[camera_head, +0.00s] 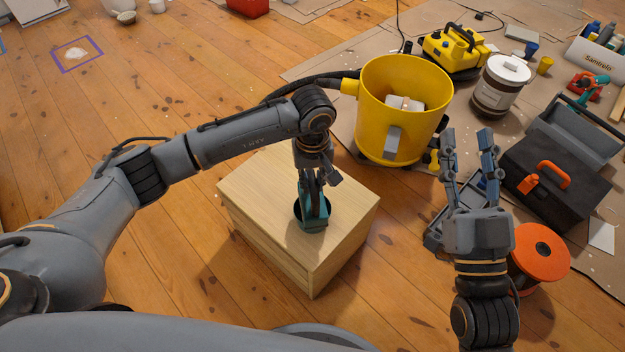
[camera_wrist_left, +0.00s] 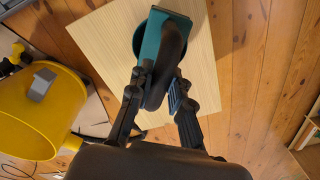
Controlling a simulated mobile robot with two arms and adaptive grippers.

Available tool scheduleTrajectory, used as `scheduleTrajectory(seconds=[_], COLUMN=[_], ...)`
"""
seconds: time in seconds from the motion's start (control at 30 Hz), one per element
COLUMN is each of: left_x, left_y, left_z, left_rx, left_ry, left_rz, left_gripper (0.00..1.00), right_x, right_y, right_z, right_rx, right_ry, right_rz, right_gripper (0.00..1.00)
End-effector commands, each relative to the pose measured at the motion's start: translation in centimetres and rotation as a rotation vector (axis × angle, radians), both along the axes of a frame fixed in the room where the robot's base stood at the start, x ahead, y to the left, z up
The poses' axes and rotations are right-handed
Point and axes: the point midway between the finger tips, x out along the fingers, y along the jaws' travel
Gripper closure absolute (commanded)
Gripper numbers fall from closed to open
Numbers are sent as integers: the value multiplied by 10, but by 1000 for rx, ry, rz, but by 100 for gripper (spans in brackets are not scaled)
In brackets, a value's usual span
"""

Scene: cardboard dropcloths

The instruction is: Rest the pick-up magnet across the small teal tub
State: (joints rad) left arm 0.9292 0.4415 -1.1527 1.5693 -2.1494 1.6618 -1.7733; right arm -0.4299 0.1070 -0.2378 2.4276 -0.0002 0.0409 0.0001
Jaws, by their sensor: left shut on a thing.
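The pick-up magnet is a teal block with a thick black handle; it shows in the left wrist view (camera_wrist_left: 152,46) and in the head view (camera_head: 316,226). My left gripper (camera_head: 313,186) points down and is shut on the magnet's handle (camera_wrist_left: 174,48). The small teal tub (camera_head: 298,210) is on the wooden cabinet, mostly hidden under the magnet and fingers. Its round dark rim (camera_wrist_left: 137,38) shows beside the block in the wrist view. The magnet lies over the tub's opening; I cannot tell whether it touches the rim. My right gripper (camera_head: 468,134) is open and empty, away to the right.
The light wooden cabinet (camera_head: 258,190) has bare top around the tub. A yellow bucket (camera_head: 376,135) stands close behind it. An orange spool (camera_head: 540,253) and a black toolbox (camera_head: 550,190) are at the right, near my right arm.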

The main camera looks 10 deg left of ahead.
Motion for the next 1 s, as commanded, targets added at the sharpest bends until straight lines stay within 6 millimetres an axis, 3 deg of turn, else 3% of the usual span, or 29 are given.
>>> scheduleTrajectory(seconds=[0.37,0.4,0.5,0.53,0.83,1.0], left_x=[1,1,1,1,0,1], left_y=[0,0,0,0,0,0], left_z=[1,1,1,1,0,18], left_rx=[-1,-1,-1,-1,1,1], left_ry=[-3,-3,-3,-3,0,-4], left_rz=[0,0,0,0,0,0], left_gripper=[100,77,57,55,55,55], right_x=[-1,-1,-1,-1,-1,-1], right_y=[0,0,0,0,-1,0], right_z=[2,2,2,2,2,2], right_rx=[3,3,3,3,3,3], right_ry=[-10,-10,-10,-10,-11,-11], right_rz=[1,1,1,1,0,0], right_gripper=[60,60,60,60,60,60])
